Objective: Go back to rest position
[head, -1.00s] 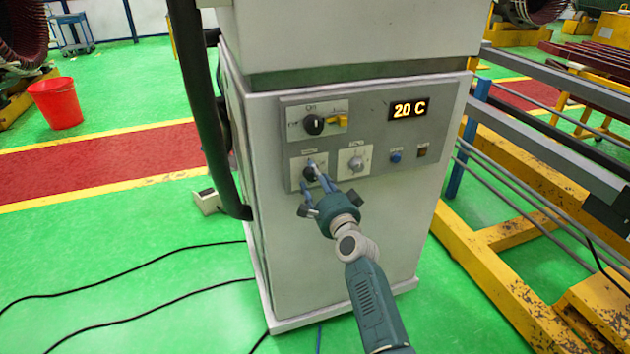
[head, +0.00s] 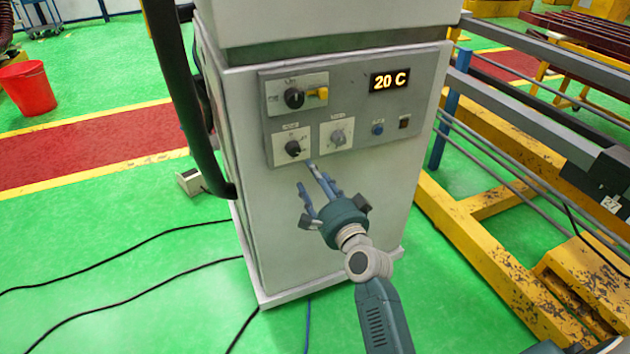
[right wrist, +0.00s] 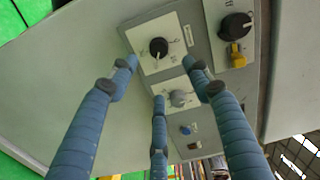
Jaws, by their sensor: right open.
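My right gripper (head: 306,176) is in front of the grey-white machine cabinet (head: 325,225), just below the control panel (head: 352,98). Its blue fingers are spread apart with nothing between them. In the right wrist view the open fingers (right wrist: 160,85) frame the lower black knob (right wrist: 159,48). That knob also shows in the head view (head: 293,148), clear of the fingers. A grey knob (head: 338,137) sits to its right, and a larger black knob (head: 294,98) above. The display (head: 390,80) reads 20 C. My left gripper is out of view.
A thick black hose (head: 180,90) runs down the cabinet's left side. A yellow steel frame (head: 480,255) with grey rails stands close on the right. Black cables (head: 120,245) lie on the green floor at left. A red bucket (head: 27,88) stands at far left.

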